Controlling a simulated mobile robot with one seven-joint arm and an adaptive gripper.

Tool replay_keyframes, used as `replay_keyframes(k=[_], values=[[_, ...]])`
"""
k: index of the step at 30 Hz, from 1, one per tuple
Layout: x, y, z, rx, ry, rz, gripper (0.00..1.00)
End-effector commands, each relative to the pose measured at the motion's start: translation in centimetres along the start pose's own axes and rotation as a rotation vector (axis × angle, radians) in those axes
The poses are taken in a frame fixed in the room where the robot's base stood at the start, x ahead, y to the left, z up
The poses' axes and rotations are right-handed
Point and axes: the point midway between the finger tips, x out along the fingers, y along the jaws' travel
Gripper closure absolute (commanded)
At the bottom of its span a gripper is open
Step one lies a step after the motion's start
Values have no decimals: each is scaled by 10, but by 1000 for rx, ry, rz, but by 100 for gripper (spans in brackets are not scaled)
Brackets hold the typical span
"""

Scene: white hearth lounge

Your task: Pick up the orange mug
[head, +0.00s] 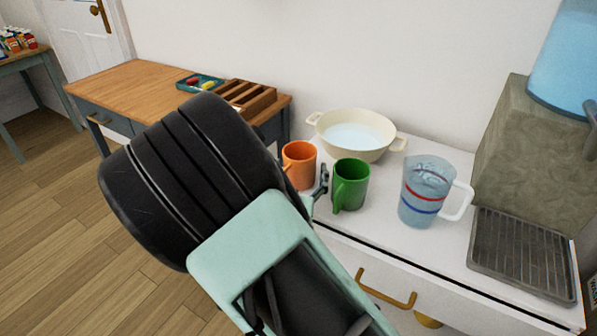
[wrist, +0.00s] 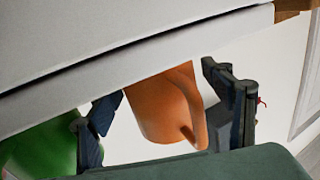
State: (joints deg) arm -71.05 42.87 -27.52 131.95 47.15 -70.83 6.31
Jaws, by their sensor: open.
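The orange mug (head: 300,162) stands upright on the white counter, at its left end, partly hidden by my arm in the head view. In the wrist view the orange mug (wrist: 160,105) lies between my two fingers, its handle on the right-finger side. My gripper (wrist: 161,84) is open around the mug, and I see no clear contact. In the head view one finger shows between the orange mug and the green mug (head: 352,184); the other finger is hidden. The green mug also shows beside the left finger in the wrist view (wrist: 42,150).
A cream basin (head: 392,140) stands behind the mugs. A clear measuring jug (head: 421,192) stands to their right, then a drip tray (head: 524,252) under a water dispenser (head: 520,140). A wooden desk (head: 135,85) is at the left. The counter's front edge is close to the mugs.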

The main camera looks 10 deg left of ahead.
Motion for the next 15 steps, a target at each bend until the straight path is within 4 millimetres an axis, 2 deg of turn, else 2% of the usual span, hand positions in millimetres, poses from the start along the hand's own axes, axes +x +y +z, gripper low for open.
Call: replay_keyframes(k=[5,15], values=[[0,0,0,0,0,0,26],[0,0,0,0,0,0,64]])
